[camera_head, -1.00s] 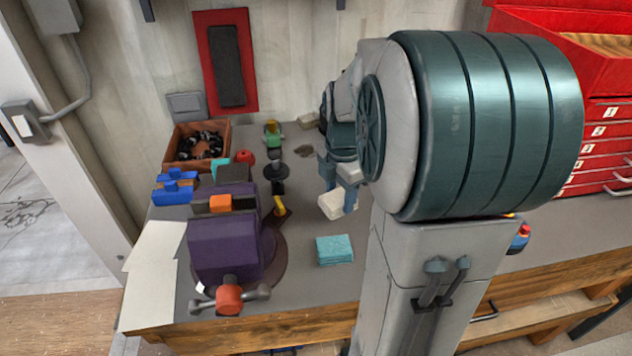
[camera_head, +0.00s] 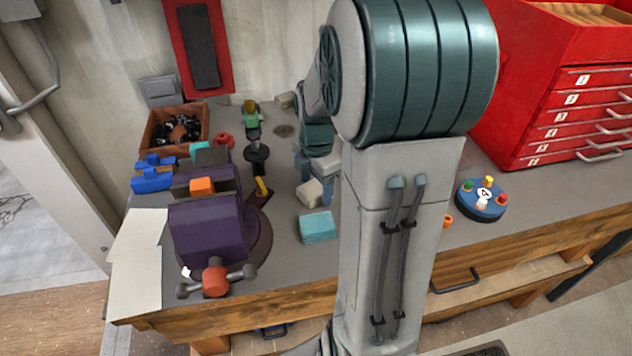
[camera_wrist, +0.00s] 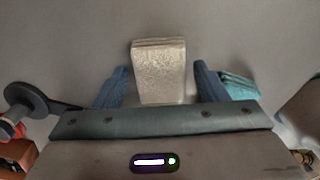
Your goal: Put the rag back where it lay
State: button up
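A beige folded cloth block (camera_head: 309,192), likely the rag, lies on the workbench (camera_head: 290,262) just behind a teal folded cloth (camera_head: 318,226). In the wrist view the beige cloth (camera_wrist: 159,72) sits between the two blue-grey fingers of my gripper (camera_wrist: 161,82), with a narrow gap on each side. My gripper looks open around it. In the head view my gripper (camera_head: 315,178) is low at the beige cloth, partly hidden behind my arm. The teal cloth (camera_wrist: 240,86) shows just outside the right finger in the wrist view.
A purple vise (camera_head: 208,230) stands left, with a dark upright stand (camera_head: 256,152) behind it. A wooden bin (camera_head: 178,128) is at the back left. A round button box (camera_head: 481,200) and a red drawer cabinet (camera_head: 560,110) are right. Bench between the teal cloth and vise is clear.

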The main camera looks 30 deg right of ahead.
aim_at(316, 187)
jog(key=shift+r, duration=0.15)
notch_tip(316, 187, up, 11)
jog(key=s+a+f+m+t, duration=0.2)
jog(key=s+a+m, duration=1)
jog(key=m, duration=0.7)
jog(key=shift+s+f+t, duration=0.35)
jog(key=shift+f+t, duration=0.05)
jog(key=shift+f, duration=0.2)
jog(key=shift+a, duration=0.1)
dwell(0.4)
